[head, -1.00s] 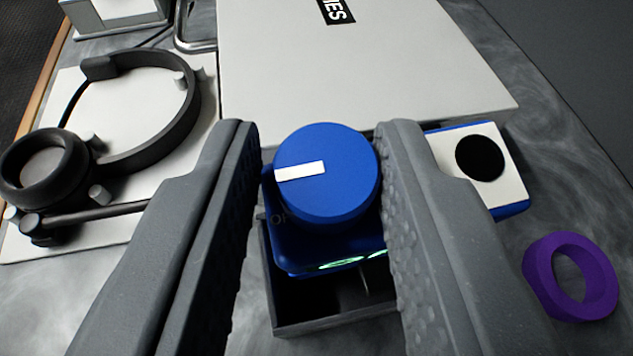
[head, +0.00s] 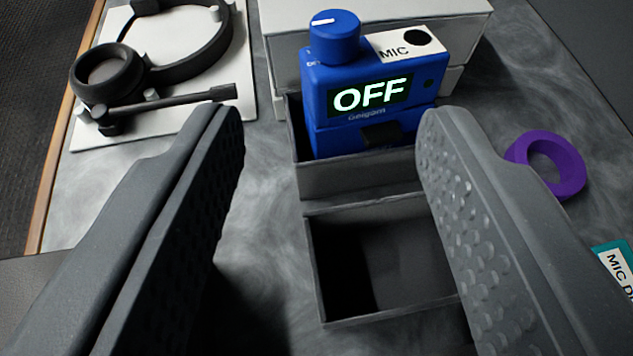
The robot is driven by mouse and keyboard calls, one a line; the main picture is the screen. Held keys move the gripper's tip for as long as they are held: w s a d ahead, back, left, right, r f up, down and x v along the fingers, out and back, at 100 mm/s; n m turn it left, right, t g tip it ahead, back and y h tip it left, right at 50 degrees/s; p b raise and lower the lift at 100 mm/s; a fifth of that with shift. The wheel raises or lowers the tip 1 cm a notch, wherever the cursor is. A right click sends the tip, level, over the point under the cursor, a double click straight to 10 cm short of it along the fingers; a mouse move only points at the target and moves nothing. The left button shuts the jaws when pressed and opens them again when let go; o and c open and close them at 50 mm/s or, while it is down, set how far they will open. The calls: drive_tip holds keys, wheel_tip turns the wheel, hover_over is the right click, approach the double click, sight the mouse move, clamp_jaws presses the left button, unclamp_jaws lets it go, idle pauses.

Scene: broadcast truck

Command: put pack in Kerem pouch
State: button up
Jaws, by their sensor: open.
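A blue pack (head: 345,137) stands upright in the rear compartment of a grey open-topped holder (head: 360,180). Its lit display reads OFF, a blue knob (head: 334,37) with a white mark is on top, and a white MIC label with a black dot is beside the knob. My gripper (head: 330,135) is open and empty, with its fingers spread wide to either side of the holder, nearer to me than the pack. The front compartment (head: 390,265) of the holder is empty. I see no pouch that I can identify as Kerem's.
A headset (head: 172,62) lies on a white board (head: 225,100) at the left. A white box (head: 470,45) stands behind the pack. A purple ring (head: 560,165) and the corner of a teal label (head: 615,265) lie at the right. Grey tabletop is clear at front left.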

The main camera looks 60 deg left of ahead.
drive_tip(key=shift+s+d+r, duration=0.2)
drive_tip(key=shift+d+r, duration=0.25)
drive_tip(key=shift+d, duration=0.05)
drive_tip(key=w+d+r+m+t+h, duration=0.1)
drive_tip(key=w+d+r+t+h, duration=0.2)
drive_tip(key=r, duration=0.5)
drive_tip(key=w+d+r+m+t+h, duration=0.1)
drive_tip(key=w+d+r+t+h, duration=0.2)
drive_tip(key=w+r, duration=0.45)
drive_tip(key=s+d+r+m+t+h, duration=0.2)
drive_tip(key=d+r, duration=0.2)
drive_tip(key=r, duration=0.5)
drive_tip(key=s+d+r+m+t+h, duration=0.1)
drive_tip(key=d+r+h, duration=0.15)
drive_tip(key=r, duration=0.55)
drive_tip(key=s+d+r+m+h, duration=0.3)
drive_tip(key=s+r+m, duration=0.2)
drive_tip(key=s+r, duration=0.5)
drive_tip(key=s+a+r+y, duration=0.1)
drive_tip(key=s+a+r, duration=0.1)
drive_tip(key=s+r, duration=0.3)
drive_tip(key=s+a+r+m+y, duration=0.1)
drive_tip(key=s+a+r, duration=0.1)
drive_tip(key=s+r, duration=0.3)
drive_tip(key=s, duration=0.3)
drive_tip(key=shift+s+a+r+m+g, duration=0.2)
drive_tip(key=shift+s+a+m+g, duration=0.1)
drive_tip(key=shift+s+a+g, duration=0.1)
